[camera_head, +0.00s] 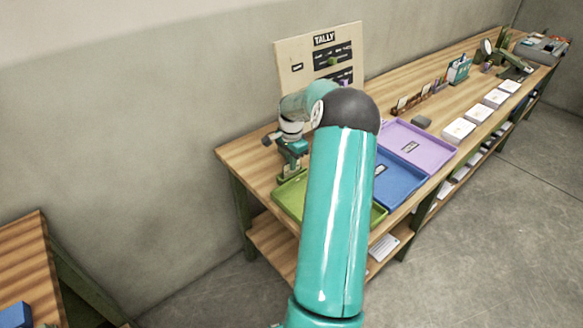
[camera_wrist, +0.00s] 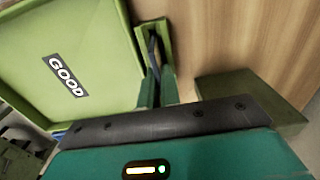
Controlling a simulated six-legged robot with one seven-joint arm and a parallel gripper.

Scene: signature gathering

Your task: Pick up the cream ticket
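I cannot pick out the cream ticket for certain in either view. My gripper (camera_head: 288,174) hangs over the far left end of the long table, by the back edge of the green tray; my arm covers much of this area. In the wrist view its green fingers (camera_wrist: 156,65) are close together beside the tray's rim, with a narrow dark strip between them. No ticket is visible at the fingertips. I cannot tell whether they are fully shut.
The green tray (camera_wrist: 118,40) is labelled GOOD. Blue (camera_head: 398,186) and purple (camera_head: 432,151) trays follow to the right, then white card stacks (camera_head: 459,130). A TALLY board (camera_head: 295,50) stands behind. An olive block (camera_wrist: 285,118) is beside my gripper. Bare wood (camera_head: 240,152) shows at the left end.

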